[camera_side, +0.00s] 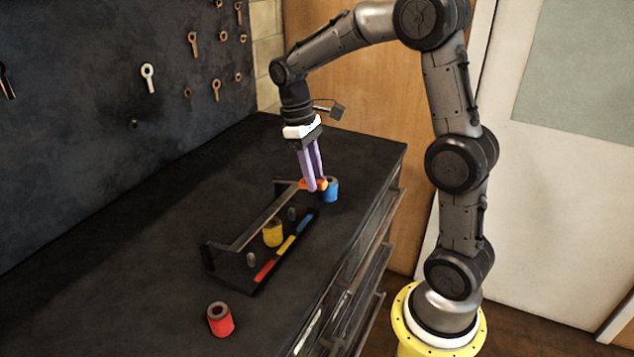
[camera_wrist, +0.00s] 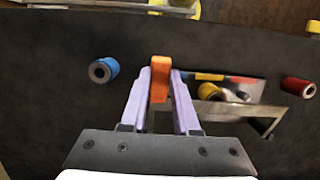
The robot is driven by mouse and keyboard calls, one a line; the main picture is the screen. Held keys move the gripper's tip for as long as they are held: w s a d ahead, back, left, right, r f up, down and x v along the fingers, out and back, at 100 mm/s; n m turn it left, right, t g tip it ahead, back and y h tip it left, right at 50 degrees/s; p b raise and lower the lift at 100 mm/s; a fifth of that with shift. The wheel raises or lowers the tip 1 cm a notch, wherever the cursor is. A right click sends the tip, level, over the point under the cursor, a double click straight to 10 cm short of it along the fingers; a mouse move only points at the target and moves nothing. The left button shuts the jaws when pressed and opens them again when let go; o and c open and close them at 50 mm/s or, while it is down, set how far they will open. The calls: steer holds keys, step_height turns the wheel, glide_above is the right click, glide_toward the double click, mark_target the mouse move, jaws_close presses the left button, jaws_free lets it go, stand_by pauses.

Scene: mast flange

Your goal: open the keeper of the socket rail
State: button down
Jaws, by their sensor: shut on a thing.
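The socket rail (camera_side: 232,285) lies on the dark bench, with red, yellow and blue marks along its near edge. A yellow socket (camera_side: 273,234) sits on its middle place, between two bare pegs. A long grey bar (camera_side: 258,221), apparently the keeper, runs along the rail's far side. My gripper (camera_side: 315,187) is at the bar's right end, shut on an orange tab (camera_wrist: 159,80). The tab shows between the lilac fingers in the wrist view. The fingers partly hide it, and I cannot tell how it joins the bar or how far the keeper is open.
A blue socket (camera_side: 331,189) stands on the bench close beside my fingers, to their right. A red socket (camera_side: 220,319) stands at the front left, clear of the rail. Tools hang on the dark wall panel (camera_side: 110,80) behind. The bench left of the rail is clear.

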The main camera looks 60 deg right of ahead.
steer(key=shift+w+r+g, duration=0.85)
steer(key=shift+r+g, duration=0.15)
steer(key=shift+g, duration=0.2)
steer(key=shift+w+r+g, duration=0.85)
steer(key=shift+r+g, duration=0.1)
steer(key=shift+g, duration=0.25)
steer(key=c, duration=0.6)
jaws_free()
steer(key=shift+c, duration=0.2)
steer(key=shift+s, duration=0.1)
